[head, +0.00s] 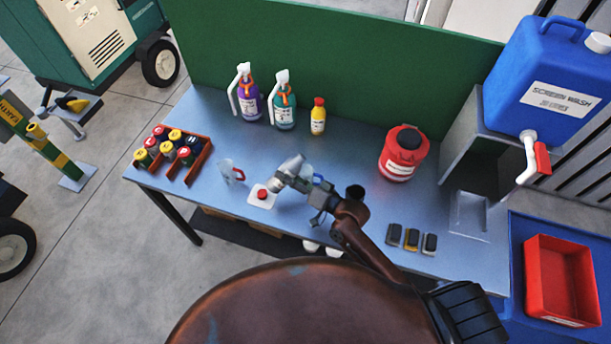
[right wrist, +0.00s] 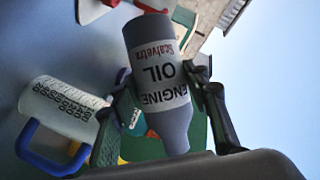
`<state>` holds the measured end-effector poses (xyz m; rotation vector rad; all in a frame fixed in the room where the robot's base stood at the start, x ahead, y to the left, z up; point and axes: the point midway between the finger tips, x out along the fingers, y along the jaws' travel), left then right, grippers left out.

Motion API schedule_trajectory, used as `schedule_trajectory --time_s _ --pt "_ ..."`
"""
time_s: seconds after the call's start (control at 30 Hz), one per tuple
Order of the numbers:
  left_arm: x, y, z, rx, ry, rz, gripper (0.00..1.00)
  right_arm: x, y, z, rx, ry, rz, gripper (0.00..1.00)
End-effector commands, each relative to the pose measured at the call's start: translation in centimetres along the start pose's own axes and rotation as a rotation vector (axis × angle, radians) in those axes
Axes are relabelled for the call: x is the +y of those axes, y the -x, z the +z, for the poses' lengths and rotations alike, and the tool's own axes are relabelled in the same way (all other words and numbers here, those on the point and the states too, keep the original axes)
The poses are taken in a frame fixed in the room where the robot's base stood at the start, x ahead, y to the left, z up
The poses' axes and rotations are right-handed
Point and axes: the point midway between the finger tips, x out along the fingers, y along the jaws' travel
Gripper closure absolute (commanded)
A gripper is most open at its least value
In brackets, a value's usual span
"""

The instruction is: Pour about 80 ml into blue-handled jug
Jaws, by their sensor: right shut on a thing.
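My right gripper (head: 301,184) is shut on a grey engine oil bottle (head: 289,168) above the workbench. The bottle looks tilted in the head view. In the right wrist view the bottle (right wrist: 158,75) sits between the two fingers (right wrist: 160,100), its label upside down. The blue-handled jug (right wrist: 62,108) stands beside the bottle there, with measuring marks on its wall. In the head view the gripper partly hides this jug, and its blue handle (head: 322,182) shows just right of the bottle. I cannot see liquid flowing or the level in the jug. My left gripper is not in view.
A red-handled jug (head: 229,172) and a white pad (head: 259,203) with a red round piece are left of the gripper. A crate (head: 200,164) of small cans, spray bottles (head: 285,108), a red canister (head: 402,155) and dark blocks (head: 411,240) stand around. A blue screen-wash container (head: 545,75) is at right.

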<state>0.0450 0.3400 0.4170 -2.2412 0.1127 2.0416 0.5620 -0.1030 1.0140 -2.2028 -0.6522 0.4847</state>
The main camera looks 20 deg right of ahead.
Motion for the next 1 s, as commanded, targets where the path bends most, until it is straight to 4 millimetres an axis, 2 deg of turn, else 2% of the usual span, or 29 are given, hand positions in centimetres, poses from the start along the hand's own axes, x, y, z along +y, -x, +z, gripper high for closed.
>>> schedule_trajectory --time_s 0.03,0.1,0.37,0.6,1.0 --pt "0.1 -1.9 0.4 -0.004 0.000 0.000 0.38 1.0 -0.2 1.0 0.006 -0.028 -0.012 0.86" --pt "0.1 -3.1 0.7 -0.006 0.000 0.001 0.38 1.3 -0.4 1.4 0.013 -0.069 -0.030 0.86" --pt "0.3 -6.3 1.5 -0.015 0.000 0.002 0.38 0.8 -0.6 1.7 0.044 -0.235 -0.100 0.86" --pt "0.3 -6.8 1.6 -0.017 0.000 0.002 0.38 -0.4 -0.4 0.9 0.059 -0.331 -0.141 0.86" --pt "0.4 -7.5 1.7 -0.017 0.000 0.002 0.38 -0.3 -0.5 1.1 0.075 -0.438 -0.183 0.86"
